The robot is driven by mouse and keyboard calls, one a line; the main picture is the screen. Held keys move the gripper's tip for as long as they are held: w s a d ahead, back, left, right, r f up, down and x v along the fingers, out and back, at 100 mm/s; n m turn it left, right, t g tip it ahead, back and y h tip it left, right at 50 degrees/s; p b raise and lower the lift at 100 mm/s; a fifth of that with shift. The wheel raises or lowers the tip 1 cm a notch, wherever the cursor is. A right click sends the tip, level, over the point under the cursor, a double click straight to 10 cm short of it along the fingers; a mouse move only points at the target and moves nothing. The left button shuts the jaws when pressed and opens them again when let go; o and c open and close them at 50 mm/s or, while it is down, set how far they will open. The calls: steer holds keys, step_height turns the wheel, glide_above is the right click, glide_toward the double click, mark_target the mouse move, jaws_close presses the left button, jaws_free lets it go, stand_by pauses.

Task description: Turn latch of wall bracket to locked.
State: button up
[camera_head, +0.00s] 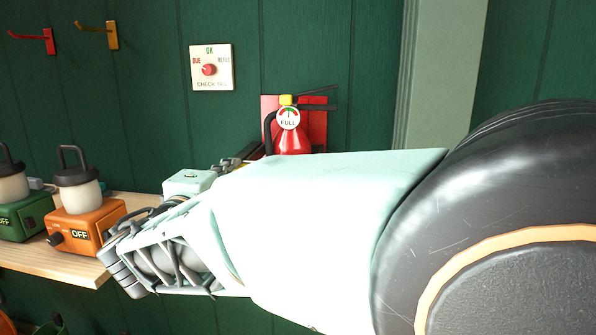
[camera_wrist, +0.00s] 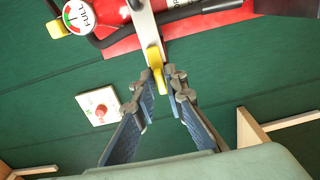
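The wall bracket is a red backplate (camera_head: 318,130) holding a red fire extinguisher (camera_head: 292,140) with a FULL gauge; the backplate also shows in the wrist view (camera_wrist: 210,22). The latch (camera_wrist: 147,27) is a grey bar across the extinguisher with a yellow tip. In the wrist view, the yellow tip lies between the fingertips of my gripper (camera_wrist: 162,82). The fingers are drawn close together around it and look shut on it; firm contact on both sides is hard to see. In the head view, my arm hides the latch and the lower extinguisher. No locked mark is visible.
A white dial panel (camera_head: 211,67) is on the green wall, left of the bracket. A wooden shelf (camera_head: 75,272) at left holds a green lantern (camera_head: 20,215) and an orange lantern (camera_head: 88,230). Red and yellow hooks are at upper left. A pale post stands right of the bracket.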

steer(key=o, duration=0.3)
steer(key=shift+s, duration=0.1)
steer(key=s, duration=0.7)
steer(key=shift+s+a, duration=0.2)
steer(key=shift+a, duration=0.1)
steer(key=shift+w, duration=0.1)
